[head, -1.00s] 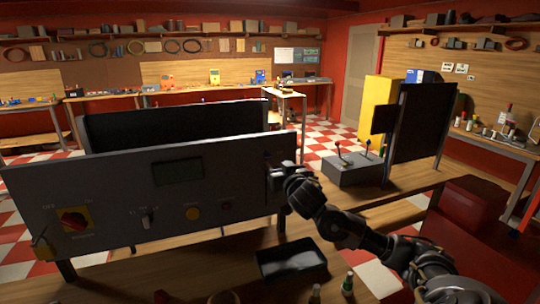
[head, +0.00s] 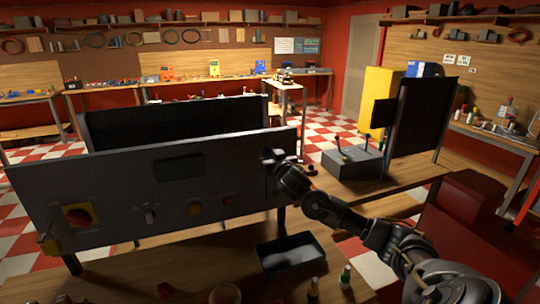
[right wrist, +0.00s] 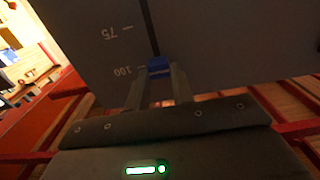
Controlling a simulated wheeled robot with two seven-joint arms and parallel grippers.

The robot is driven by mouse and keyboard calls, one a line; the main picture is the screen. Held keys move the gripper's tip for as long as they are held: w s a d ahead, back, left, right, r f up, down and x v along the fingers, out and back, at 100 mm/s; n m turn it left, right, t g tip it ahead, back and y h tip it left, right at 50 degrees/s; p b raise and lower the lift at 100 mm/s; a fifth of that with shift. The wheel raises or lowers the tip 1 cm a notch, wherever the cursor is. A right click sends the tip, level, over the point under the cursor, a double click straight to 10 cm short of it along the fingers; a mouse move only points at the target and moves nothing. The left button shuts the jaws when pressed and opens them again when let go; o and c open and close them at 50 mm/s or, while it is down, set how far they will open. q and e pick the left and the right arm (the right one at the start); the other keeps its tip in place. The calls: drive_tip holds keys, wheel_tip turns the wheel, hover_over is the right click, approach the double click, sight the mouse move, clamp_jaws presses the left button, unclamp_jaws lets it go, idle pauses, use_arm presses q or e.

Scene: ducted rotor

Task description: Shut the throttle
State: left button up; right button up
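The throttle is a slider with a blue knob (right wrist: 159,68) in a dark straight slot (right wrist: 151,28) on a grey panel. In the right wrist view the knob sits at the slot's end by the "100" mark, with "75" further along. My right gripper (right wrist: 160,78) has its two fingers close on either side of the knob and appears shut on it. In the head view my right gripper (head: 272,161) is at the right end of the grey control panel (head: 120,175) and hides the slider. My left gripper is not in view.
The panel also carries a red rotary switch on a yellow plate (head: 78,216), a toggle (head: 150,216), a yellow button (head: 195,209) and a small display (head: 179,168). A black tray (head: 291,252) lies below. A grey lever box (head: 352,163) stands to the right.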

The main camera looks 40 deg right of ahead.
clamp_jaws()
wheel_tip(320, 180, down, 19)
drive_tip(key=b, duration=1)
drive_tip(key=shift+b, duration=0.35)
drive_tip(key=shift+a+f+b, duration=0.1)
drive_tip(key=shift+f+b, duration=0.2)
drive_tip(key=shift+f, duration=0.55)
drive_tip(key=o, duration=0.6)
unclamp_jaws()
drive_tip(key=shift+c, duration=0.2)
drive_tip(key=shift+o, duration=0.3)
drive_tip(key=shift+s, duration=0.15)
